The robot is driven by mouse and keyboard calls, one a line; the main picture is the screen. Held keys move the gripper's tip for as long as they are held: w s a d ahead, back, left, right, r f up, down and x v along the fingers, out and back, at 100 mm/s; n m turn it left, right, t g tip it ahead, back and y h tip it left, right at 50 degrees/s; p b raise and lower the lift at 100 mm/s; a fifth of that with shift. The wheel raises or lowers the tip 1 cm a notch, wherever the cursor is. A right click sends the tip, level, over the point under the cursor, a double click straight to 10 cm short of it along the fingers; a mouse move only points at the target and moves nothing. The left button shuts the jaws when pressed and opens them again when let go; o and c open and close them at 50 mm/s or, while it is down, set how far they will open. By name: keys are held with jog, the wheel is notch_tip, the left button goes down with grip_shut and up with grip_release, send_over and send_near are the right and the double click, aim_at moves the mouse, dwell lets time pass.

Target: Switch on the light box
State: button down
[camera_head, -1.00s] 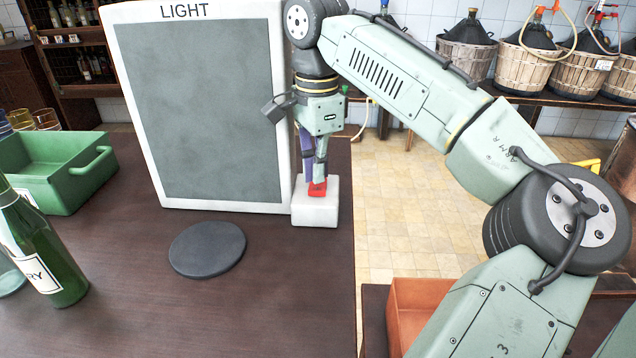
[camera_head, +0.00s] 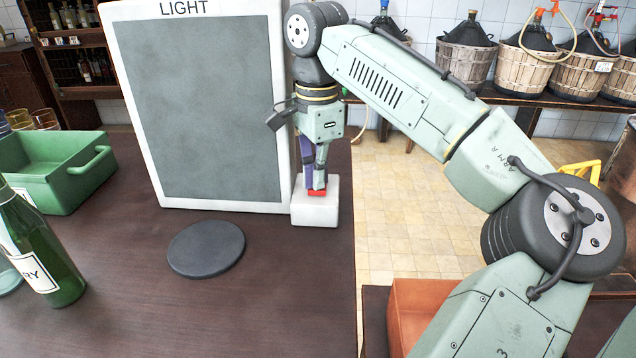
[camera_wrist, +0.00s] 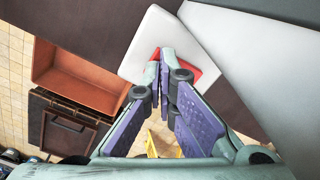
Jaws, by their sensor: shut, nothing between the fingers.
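The light box (camera_head: 205,110) stands upright on the dark table, a grey panel in a white frame marked LIGHT. The panel looks dull grey, not glowing. At its lower right is a white block (camera_head: 315,211) with a red switch (camera_head: 317,192) on top; the block (camera_wrist: 140,50) and the red switch (camera_wrist: 196,72) also show in the wrist view. My gripper (camera_head: 318,186) points down with its fingertips together, at the red switch and seemingly touching it. The fingers (camera_wrist: 163,62) hide part of the switch in the wrist view.
A dark round disc (camera_head: 206,249) lies in front of the light box. A green bin (camera_head: 60,180) and a green bottle (camera_head: 40,245) stand at the left. An orange-brown box (camera_head: 408,310) is at lower right. Demijohn baskets (camera_head: 466,66) stand on a back bench.

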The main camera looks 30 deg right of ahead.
jog(key=shift+f, duration=0.3)
jog(key=shift+r, duration=0.15)
notch_tip(320, 180, up, 7)
jog(key=p, duration=0.6)
dwell(0.7)
